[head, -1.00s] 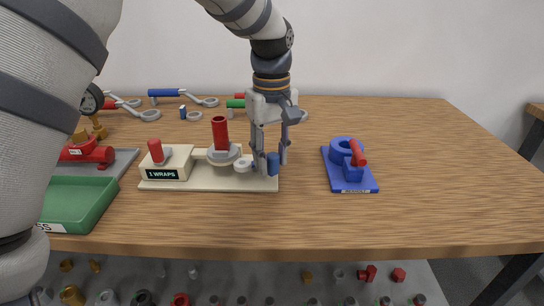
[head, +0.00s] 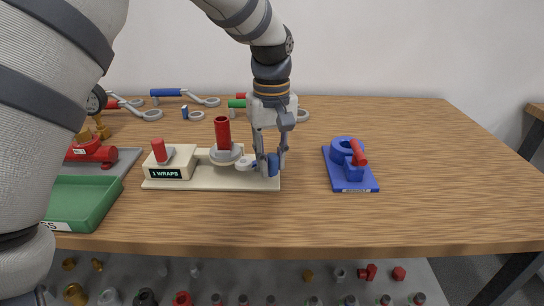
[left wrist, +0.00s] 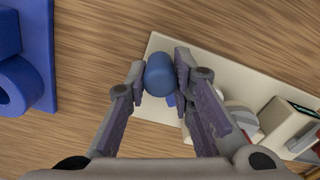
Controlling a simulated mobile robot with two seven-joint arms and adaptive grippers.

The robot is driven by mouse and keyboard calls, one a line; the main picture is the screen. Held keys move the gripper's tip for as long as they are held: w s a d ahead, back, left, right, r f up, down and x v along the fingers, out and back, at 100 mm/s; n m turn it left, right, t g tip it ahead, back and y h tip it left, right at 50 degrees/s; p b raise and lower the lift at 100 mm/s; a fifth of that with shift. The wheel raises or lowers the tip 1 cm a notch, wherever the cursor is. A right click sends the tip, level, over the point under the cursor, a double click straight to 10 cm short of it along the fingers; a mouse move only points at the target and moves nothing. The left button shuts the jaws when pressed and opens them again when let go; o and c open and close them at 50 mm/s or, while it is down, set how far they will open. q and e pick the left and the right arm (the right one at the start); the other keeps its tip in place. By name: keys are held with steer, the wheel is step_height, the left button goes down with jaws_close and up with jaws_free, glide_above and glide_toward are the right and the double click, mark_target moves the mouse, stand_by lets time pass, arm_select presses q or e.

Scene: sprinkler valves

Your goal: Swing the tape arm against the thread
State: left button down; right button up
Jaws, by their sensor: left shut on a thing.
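The wrapping fixture has a cream base (head: 212,184), a counter box (head: 167,171) reading "1 WRAPS" and a red lever knob. A red pipe piece (head: 222,132) stands upright in its grey round holder (head: 226,155). The white tape roll (head: 246,163) is at the holder's right side; I cannot tell whether it touches the thread. The tape arm's blue handle (head: 273,166) is at the base's right end. My left gripper (head: 269,168) points down, shut on this handle. In the left wrist view the handle (left wrist: 160,75) sits between the fingertips. My right gripper is not in view.
A blue stand (head: 349,175) with a red handle is to the right, apart from the fixture. A green tray (head: 84,200) and a red valve (head: 90,153) are at left. Wrenches lie behind. The right side of the table is clear.

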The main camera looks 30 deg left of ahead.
arm_select(q)
steer(key=m, duration=0.2)
steer(key=s+a+m, duration=0.1)
steer(key=m, duration=0.1)
steer(key=shift+s, duration=0.3)
steer(key=shift+s+a+m, duration=0.25)
steer(key=shift+m, duration=0.6)
steer(key=shift+s+a+m, duration=0.2)
steer(key=shift+a+m, duration=0.05)
steer(key=shift+m, duration=0.6)
steer(key=c, duration=1.7)
jaws_free()
steer(key=shift+a, duration=0.1)
steer(key=shift+o, duration=0.2)
step_height(320, 180, up, 12)
